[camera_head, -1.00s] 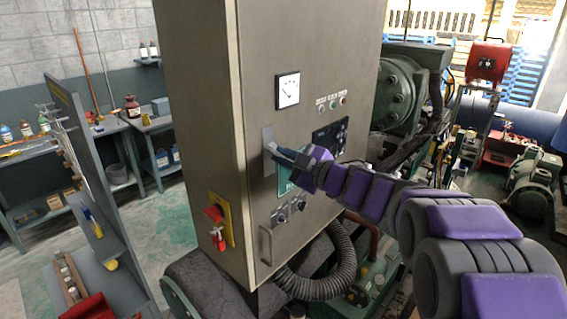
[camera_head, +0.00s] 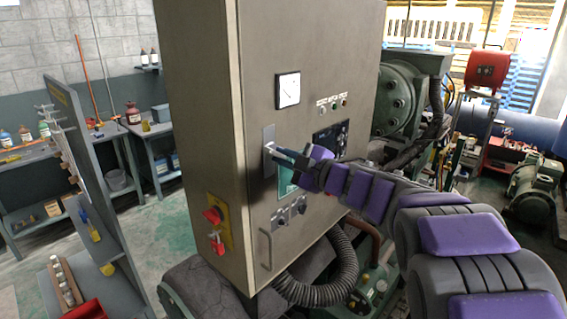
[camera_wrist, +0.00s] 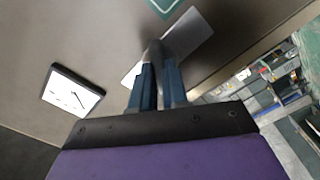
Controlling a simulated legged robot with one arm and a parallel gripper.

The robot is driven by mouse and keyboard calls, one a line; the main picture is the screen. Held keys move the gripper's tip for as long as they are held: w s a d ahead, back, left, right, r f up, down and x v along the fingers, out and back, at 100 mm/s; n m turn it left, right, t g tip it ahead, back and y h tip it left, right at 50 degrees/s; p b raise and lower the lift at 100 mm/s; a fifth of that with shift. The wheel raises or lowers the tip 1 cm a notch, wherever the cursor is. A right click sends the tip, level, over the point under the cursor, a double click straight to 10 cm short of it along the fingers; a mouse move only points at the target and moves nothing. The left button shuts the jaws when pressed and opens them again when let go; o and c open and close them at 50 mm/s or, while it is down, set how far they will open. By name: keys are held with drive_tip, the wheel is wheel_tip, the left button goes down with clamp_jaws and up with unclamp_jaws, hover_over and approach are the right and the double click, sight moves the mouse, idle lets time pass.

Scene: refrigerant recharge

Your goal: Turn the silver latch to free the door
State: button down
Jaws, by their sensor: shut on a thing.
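The silver latch (camera_wrist: 154,52) is on the door of the tall grey cabinet (camera_head: 220,110), on a light metal plate (camera_head: 268,151) near the door's left edge. In the wrist view its handle stands up from the plate (camera_wrist: 190,36), between the blue fingers of my gripper (camera_wrist: 158,85). The fingers are close together and shut on the handle. In the head view my gripper (camera_head: 284,153) reaches the plate from the right, and its fingers hide most of the latch. The cabinet door (camera_head: 300,50) looks shut.
A gauge (camera_head: 288,90) sits above the latch. A red and yellow switch (camera_head: 217,222) is on the cabinet's side. A door handle (camera_head: 265,250) and a black hose (camera_head: 325,278) are lower down. A grey panel (camera_head: 85,170) stands at left.

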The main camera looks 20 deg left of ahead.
drive_tip(key=shift+n+b, duration=1.4)
drive_tip(key=shift+w+n+b, duration=0.1)
drive_tip(key=shift+n+b, duration=1.6)
drive_tip(key=shift+b, duration=0.4)
drive_tip(key=c, duration=1.2)
unclamp_jaws()
drive_tip(key=shift+p+v, duration=0.4)
drive_tip(key=shift+v, duration=4.15)
drive_tip(key=shift+r, duration=0.1)
